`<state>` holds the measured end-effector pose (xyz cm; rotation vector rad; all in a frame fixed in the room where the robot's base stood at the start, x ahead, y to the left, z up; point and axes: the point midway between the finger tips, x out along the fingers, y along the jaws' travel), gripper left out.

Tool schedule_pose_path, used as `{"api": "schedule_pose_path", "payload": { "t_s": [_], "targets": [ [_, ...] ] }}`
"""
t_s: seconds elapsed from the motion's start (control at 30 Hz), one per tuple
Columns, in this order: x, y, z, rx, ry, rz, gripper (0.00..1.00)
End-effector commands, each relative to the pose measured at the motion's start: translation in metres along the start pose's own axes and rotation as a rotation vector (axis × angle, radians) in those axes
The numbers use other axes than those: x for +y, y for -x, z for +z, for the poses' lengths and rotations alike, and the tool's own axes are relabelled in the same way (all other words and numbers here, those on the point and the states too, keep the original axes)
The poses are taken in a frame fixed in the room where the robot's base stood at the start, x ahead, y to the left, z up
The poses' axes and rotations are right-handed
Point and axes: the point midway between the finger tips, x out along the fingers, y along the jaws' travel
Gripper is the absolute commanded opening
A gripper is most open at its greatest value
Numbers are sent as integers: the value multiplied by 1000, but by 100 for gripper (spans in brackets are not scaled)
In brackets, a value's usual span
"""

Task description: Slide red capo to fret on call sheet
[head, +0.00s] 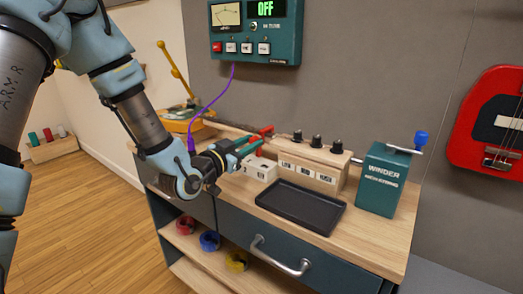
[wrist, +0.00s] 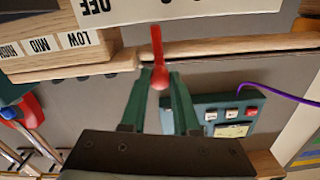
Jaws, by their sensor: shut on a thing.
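My gripper (head: 252,146) reaches over the left part of the bench, with its green fingers closed around a slim red piece (head: 263,131). In the wrist view the fingers (wrist: 160,84) hold the rounded end of this red piece (wrist: 158,62), whose stem runs up to a pale block marked OFF (wrist: 200,8). The red piece looks like a lever; I cannot tell whether it is the capo. The pale block (head: 260,170) also shows below the gripper in the head view. I cannot make out a call sheet or frets on the bench.
A wooden box with black knobs (head: 308,165) stands right of the pale block. A black tray (head: 300,207) lies in front, and a green winder (head: 388,180) stands at right. A teal control panel (head: 255,30) hangs behind. A red guitar (head: 490,125) hangs at far right.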

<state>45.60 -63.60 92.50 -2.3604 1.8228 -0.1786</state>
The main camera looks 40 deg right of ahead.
Motion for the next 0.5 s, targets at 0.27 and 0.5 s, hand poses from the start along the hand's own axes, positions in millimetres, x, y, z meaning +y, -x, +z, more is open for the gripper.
{"api": "schedule_pose_path", "payload": {
  "t_s": [0.27, 0.5],
  "targets": [
    [-37, 0, 7, 1, -2, -3, 0],
    [-36, 0, 7, 0, -1, -2, 0]
  ]
}}
